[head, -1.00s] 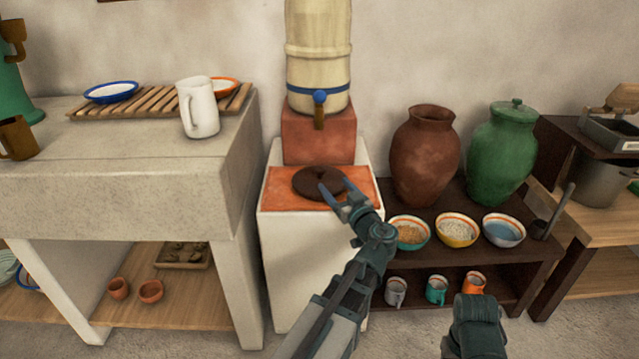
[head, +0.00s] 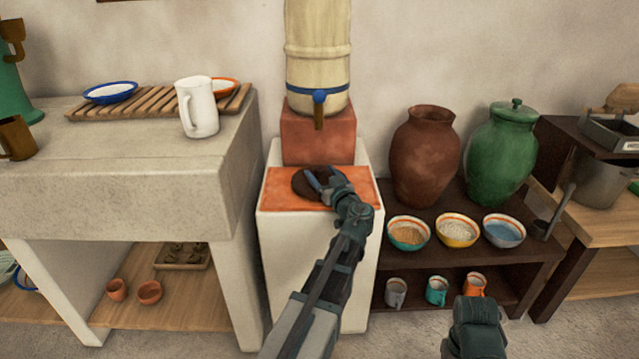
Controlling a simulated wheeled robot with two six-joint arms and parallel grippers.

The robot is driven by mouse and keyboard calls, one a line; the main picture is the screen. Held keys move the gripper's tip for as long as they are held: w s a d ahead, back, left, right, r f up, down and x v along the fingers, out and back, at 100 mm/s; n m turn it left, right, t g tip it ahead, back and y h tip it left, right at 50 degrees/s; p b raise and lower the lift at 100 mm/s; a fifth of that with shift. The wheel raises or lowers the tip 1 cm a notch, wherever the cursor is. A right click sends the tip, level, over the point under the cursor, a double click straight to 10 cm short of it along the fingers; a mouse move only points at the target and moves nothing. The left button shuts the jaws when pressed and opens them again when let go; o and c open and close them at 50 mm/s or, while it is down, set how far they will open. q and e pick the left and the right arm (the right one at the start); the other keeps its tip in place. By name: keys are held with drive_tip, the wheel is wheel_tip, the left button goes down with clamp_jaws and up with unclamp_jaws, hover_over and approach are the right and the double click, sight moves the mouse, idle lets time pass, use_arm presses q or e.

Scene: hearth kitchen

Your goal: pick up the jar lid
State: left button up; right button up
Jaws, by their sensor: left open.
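The jar lid is the dark brown round disc (head: 302,187) lying on the orange tiled top (head: 287,200) of the white stand, below the water dispenser's tap. My left gripper (head: 318,181) is open over the lid's right part, and its fingers hide much of the lid. I cannot tell whether the fingers touch it. My right arm shows only as a dark part (head: 474,328) at the lower right, and its fingers are not visible.
The dispenser (head: 318,55) stands on a red block (head: 318,135) behind the lid. A concrete counter (head: 130,190) with a white mug (head: 198,108) is to the left. A brown jar (head: 424,155), a green jar (head: 502,150) and bowls stand on a dark shelf to the right.

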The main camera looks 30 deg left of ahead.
sight(323, 182)
use_arm(q)
clamp_jaws()
idle(0.3)
idle(0.3)
drive_tip(key=shift+r+p, duration=0.4)
drive_tip(key=shift+r, duration=0.05)
drive_tip(key=r+p, duration=0.3)
drive_tip(key=shift+s+d, duration=0.25)
drive_tip(key=shift+d, duration=0.05)
drive_tip(key=r+p+v, duration=0.1)
drive_tip(key=v, duration=1.4)
drive_tip(key=shift+d, duration=0.25)
